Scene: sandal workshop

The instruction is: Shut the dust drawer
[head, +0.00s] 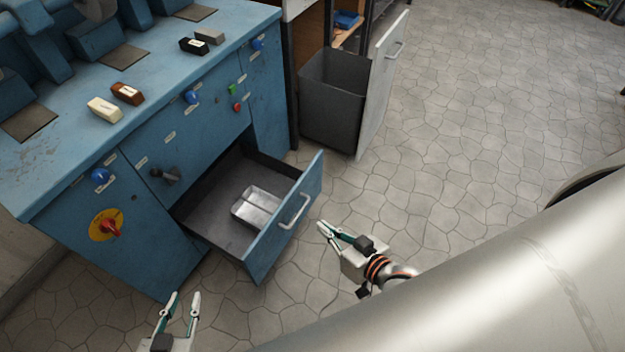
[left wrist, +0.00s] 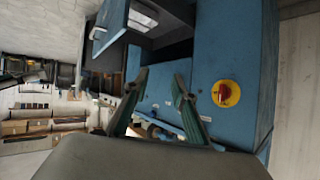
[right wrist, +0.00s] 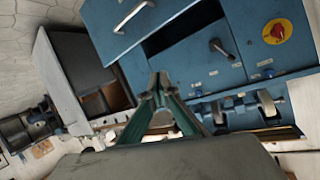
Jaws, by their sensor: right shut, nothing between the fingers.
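The dust drawer (head: 284,227) stands pulled out of the blue machine cabinet, with a silver handle (head: 294,211) on its front and a metal tray (head: 257,208) inside. The drawer front also shows in the left wrist view (left wrist: 110,22) and in the right wrist view (right wrist: 125,22). My right gripper (head: 324,229) is shut and empty, just in front of the drawer front and to the right of its handle, apart from it. My left gripper (head: 183,296) is open and empty, low to the left of the drawer, in front of the cabinet's left part.
A grey bin (head: 334,100) on a pulled-out white front (head: 383,85) stands open behind the drawer. The blue cabinet (head: 130,215) carries a red rotary switch (head: 109,229) and a black lever (head: 165,176). Stone floor (head: 450,130) to the right is clear.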

